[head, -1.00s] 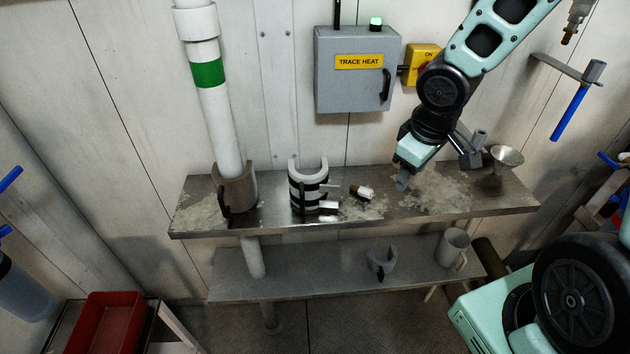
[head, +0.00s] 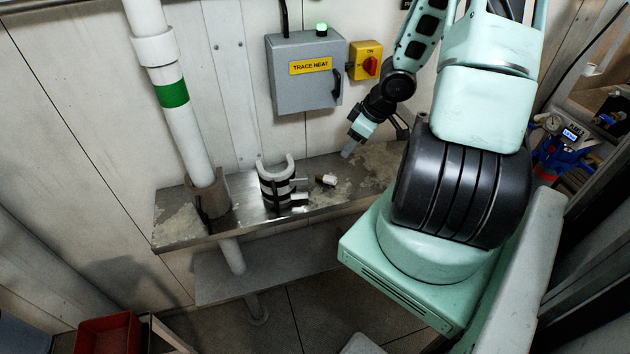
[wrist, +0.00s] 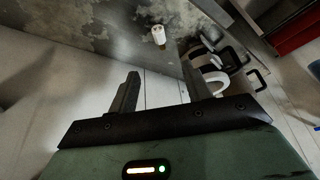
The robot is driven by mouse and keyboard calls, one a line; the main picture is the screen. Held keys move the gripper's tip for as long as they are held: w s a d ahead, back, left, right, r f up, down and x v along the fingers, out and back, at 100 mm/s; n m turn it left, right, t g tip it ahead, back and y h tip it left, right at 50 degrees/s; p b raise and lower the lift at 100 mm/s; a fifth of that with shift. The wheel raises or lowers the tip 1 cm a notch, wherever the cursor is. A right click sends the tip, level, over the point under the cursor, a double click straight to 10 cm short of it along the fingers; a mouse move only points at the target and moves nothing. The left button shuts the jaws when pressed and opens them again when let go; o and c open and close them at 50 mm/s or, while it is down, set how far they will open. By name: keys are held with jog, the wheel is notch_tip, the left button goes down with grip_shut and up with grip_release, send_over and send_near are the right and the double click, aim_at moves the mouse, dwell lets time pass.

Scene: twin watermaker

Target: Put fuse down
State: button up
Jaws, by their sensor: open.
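The fuse (head: 326,180), a small white cylinder with a brown part, lies on the metal shelf (head: 235,222), right of the black-and-white striped clamp-like piece. It also shows in the wrist view (wrist: 159,36), beyond the fingertips and apart from them. My gripper (head: 348,152) is above the shelf, a little right of the fuse and higher than it. In the wrist view my gripper (wrist: 162,90) has its two fingers spread apart, with nothing between them.
The striped piece (head: 275,188) stands left of the fuse and shows in the wrist view (wrist: 210,75). A pipe (head: 180,120) rises at the shelf's left end. A grey trace heat box (head: 303,75) and yellow switch (head: 362,60) are on the wall. A red bin (head: 108,335) is at lower left.

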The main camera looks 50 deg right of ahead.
jog(key=b, duration=0.7)
send_over(331, 177)
jog(key=s, duration=0.2)
jog(key=f, duration=0.9)
jog(key=shift+w+d+f, duration=0.15)
jog(key=shift+d+f, duration=0.1)
jog(key=shift+f, duration=0.05)
jog(key=b+x, duration=0.2)
jog(key=x, duration=0.1)
jog(key=b+x, duration=0.2)
jog(key=shift+s+f, duration=0.2)
jog(key=shift+s, duration=0.05)
grip_shut()
